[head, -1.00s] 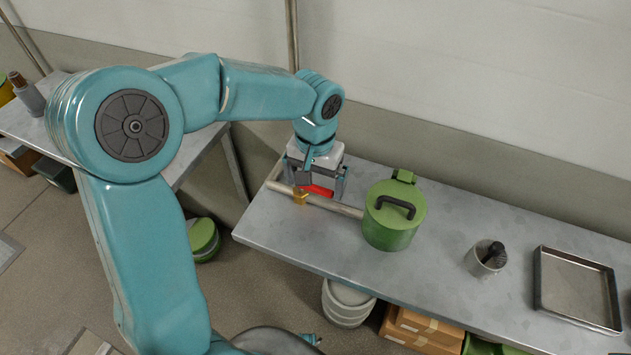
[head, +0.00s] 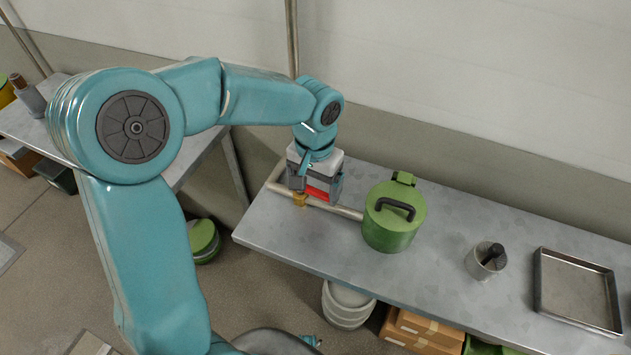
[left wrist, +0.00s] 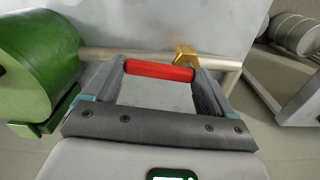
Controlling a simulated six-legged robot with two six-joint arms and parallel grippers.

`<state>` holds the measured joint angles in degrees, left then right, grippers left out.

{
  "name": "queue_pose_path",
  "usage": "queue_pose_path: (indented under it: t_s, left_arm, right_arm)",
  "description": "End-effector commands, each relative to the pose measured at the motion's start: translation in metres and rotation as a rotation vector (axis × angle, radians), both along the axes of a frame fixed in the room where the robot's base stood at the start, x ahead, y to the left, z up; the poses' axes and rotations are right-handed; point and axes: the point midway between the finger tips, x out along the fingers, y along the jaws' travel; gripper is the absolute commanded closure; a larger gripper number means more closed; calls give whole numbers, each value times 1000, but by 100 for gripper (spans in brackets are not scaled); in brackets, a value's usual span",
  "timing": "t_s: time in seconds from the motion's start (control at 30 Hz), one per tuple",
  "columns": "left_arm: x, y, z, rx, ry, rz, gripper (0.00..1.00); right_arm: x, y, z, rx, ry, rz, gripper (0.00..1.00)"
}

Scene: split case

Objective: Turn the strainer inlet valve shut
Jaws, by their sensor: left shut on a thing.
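The valve has a brass body (head: 300,199) on a pale pipe (head: 340,209) and a red lever handle (head: 317,194). The pipe runs to the green lidded strainer (head: 388,232). My left gripper (head: 316,192) is shut on the red handle from above. In the left wrist view the red handle (left wrist: 159,71) spans between the two fingers and lies roughly along the pipe. The brass body (left wrist: 185,56) shows just beyond its right end. The fingers partly hide the handle in the head view. My right gripper is in neither current view.
The strainer stands on a metal bench (head: 430,262) close to the right of my gripper. A cup (head: 484,262) with a dark tool and an empty metal tray (head: 575,292) are farther right. The wall is behind. The bench's left end is near the valve.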

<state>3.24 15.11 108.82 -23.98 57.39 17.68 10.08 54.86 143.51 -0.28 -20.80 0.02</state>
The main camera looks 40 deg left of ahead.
Motion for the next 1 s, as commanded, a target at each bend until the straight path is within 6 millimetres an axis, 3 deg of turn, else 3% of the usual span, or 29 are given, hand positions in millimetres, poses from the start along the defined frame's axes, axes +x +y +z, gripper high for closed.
queue_pose_path:
  t_s: [1.0]
  left_arm:
    - [-29, 11, 3, 2, -8, -929, 70]
  right_arm:
    - [0, 0, 25, 0, 0, 0, 57]
